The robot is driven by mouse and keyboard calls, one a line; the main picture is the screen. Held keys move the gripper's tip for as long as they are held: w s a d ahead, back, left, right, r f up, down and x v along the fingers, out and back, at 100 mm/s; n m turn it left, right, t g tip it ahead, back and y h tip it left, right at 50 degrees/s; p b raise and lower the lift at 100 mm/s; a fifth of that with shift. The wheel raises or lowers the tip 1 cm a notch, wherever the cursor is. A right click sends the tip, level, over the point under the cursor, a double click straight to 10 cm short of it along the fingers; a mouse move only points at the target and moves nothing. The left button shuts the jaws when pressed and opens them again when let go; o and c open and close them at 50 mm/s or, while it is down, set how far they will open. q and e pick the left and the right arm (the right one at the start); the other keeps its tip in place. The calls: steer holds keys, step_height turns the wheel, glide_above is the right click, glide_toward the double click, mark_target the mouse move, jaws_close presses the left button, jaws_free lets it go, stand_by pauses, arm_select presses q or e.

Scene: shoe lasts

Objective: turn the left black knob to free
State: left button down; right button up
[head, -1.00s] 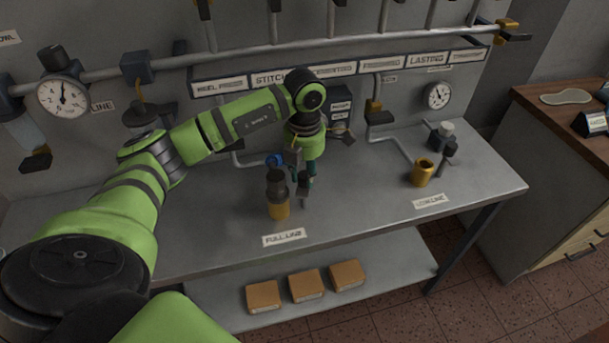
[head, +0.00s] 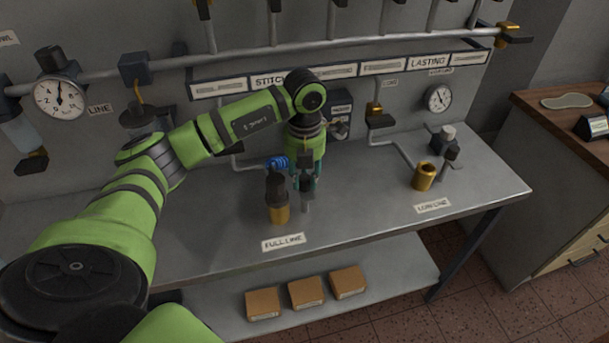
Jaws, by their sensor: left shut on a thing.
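The left black knob (head: 306,184) stands on a short grey stem by the FULL LINE label (head: 283,242), partly hidden by my fingers. My left gripper (head: 305,179) comes down from above and is shut on this knob. The knob's exact angle is too small to tell. My right gripper is not in view.
At the right, an empty gold cup (head: 423,176) and another black knob (head: 451,153) stand near the LOW LINE label (head: 432,206). Pipes and gauges line the wall. The bench middle is clear.

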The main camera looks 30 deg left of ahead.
mark_target(304, 177)
arm_select(q)
steer(key=c, duration=0.9)
jaws_free()
steer(key=shift+c, duration=0.2)
step_height(304, 177, up, 12)
